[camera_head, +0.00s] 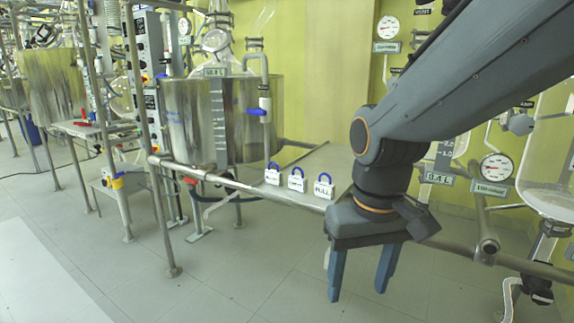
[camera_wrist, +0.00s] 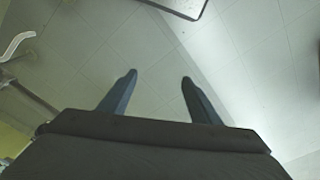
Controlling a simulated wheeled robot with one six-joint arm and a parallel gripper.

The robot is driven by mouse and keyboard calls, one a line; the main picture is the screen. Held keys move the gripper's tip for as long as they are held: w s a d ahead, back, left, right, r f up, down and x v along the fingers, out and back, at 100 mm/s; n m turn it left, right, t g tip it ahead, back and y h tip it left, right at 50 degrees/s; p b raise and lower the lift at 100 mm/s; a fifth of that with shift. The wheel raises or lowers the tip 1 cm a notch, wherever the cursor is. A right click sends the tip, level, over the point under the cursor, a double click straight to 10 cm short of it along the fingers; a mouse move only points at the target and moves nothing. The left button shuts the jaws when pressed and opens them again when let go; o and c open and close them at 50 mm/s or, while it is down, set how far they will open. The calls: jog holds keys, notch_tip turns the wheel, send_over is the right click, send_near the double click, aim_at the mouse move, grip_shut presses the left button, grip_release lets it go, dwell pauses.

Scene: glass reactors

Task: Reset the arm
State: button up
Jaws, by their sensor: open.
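My gripper (camera_head: 358,292) hangs from my arm at the lower right of the head view, its two blue fingers pointing down and spread apart with nothing between them. In the wrist view my gripper (camera_wrist: 158,78) is also open and empty, over bare floor. My arm reaches in from the upper right of the head view and hides part of the shelf and wall behind it.
Three padlock-like tags, including one marked FULL (camera_head: 324,188), stand on a metal shelf (camera_head: 318,158) left of my gripper. A steel vessel (camera_head: 185,120) and metal rails stand behind. Glassware (camera_head: 551,150) is at the right. The floor (camera_head: 215,285) at front left is clear.

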jog(key=s+a+f, duration=0.1)
jog(key=s+f, duration=0.2)
jog(key=s, duration=0.2)
jog(key=d+r+m+p, duration=0.2)
jog(key=d+r+p, duration=0.6)
jog(key=p, duration=0.7)
jog(key=shift+w+d+g, duration=0.2)
jog(key=shift+g, duration=0.2)
jog(key=shift+c, duration=0.4)
dwell(0.4)
